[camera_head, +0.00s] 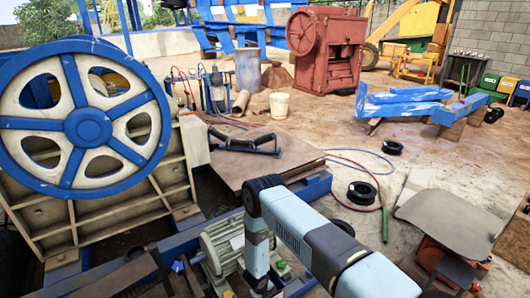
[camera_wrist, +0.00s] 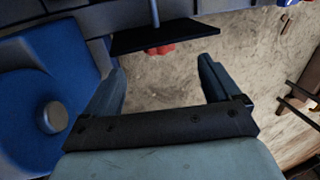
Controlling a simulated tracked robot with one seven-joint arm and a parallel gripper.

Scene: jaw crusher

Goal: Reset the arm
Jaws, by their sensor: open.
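My gripper (camera_wrist: 158,85) shows in the wrist view with its two fingers apart and nothing between them. A dark flat plate on a thin rod (camera_wrist: 155,36) and a small red part (camera_wrist: 160,50) lie beyond the fingertips. In the head view my light blue arm rises at the bottom centre and bends toward the lower right. The gripper's fingers cannot be made out in the head view.
The jaw crusher's blue and cream flywheel (camera_head: 88,128) fills the left. A grey motor (camera_head: 225,245) sits close beside my arm. A wooden board (camera_head: 235,155), black coils (camera_head: 362,192), a white bucket (camera_head: 279,105) and a red machine (camera_head: 325,50) stand farther back. Open floor lies right of centre.

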